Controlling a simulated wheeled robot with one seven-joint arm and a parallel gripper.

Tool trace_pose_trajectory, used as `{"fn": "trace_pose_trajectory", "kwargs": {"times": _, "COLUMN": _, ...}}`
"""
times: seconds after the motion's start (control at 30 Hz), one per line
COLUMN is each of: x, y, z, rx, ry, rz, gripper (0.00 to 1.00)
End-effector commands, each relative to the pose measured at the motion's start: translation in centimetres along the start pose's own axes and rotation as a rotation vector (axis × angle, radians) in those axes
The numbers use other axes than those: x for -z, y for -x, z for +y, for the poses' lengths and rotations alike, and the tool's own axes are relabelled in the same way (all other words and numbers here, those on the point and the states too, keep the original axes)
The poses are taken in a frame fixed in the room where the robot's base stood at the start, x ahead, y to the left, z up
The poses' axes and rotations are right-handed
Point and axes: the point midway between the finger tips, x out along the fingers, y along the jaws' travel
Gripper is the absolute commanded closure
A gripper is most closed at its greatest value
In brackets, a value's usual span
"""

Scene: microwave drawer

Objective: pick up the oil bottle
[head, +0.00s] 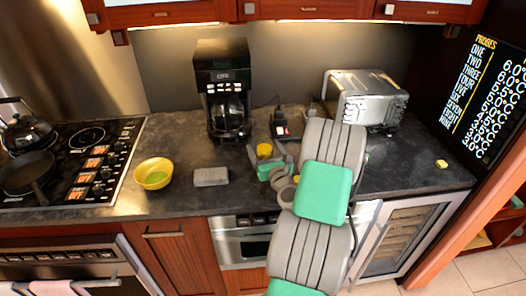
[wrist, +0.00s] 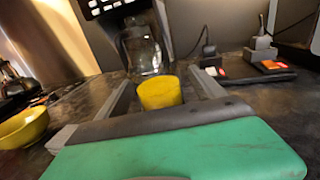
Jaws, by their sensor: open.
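A short yellow cylindrical thing (head: 264,150) stands on the dark counter in front of the coffee maker. It is the likeliest oil bottle, but I see no neck or label. In the wrist view the yellow thing (wrist: 160,93) is upright, between my two fingers. My gripper (head: 265,146) is open, low over the counter, with a finger on each side of the yellow thing. Gaps show on both sides in the wrist view, where my gripper (wrist: 160,80) appears not to press on it. Its lower part is hidden behind my gripper's body.
A black coffee maker (head: 222,75) with a glass carafe (wrist: 144,52) stands just behind. A yellow bowl (head: 153,174) and a grey block (head: 211,177) are to the left. A toaster oven (head: 370,98) and a small black-and-red item (head: 281,131) are to the right.

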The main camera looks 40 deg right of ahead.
Motion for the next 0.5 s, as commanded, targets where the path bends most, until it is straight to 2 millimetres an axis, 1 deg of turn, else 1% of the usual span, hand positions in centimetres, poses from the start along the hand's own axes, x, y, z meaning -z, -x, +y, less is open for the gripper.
{"fn": "trace_pose_trajectory", "kwargs": {"times": 0.03, "x": -0.4, "y": -0.9, "z": 0.2, "rx": -0.004, "ry": 0.001, "rz": 0.001, "gripper": 0.22}}
{"fn": "trace_pose_trajectory", "kwargs": {"times": 0.1, "x": -0.3, "y": -1.7, "z": 0.2, "rx": -0.004, "ry": 0.002, "rz": 0.000, "gripper": 0.22}}
{"fn": "trace_pose_trajectory", "kwargs": {"times": 0.33, "x": 0.0, "y": -2.0, "z": 0.2, "rx": -0.004, "ry": 0.000, "rz": 0.001, "gripper": 0.22}}
{"fn": "trace_pose_trajectory", "kwargs": {"times": 0.5, "x": 0.0, "y": -2.0, "z": 0.3, "rx": -0.005, "ry": 0.001, "rz": 0.001, "gripper": 0.35}}
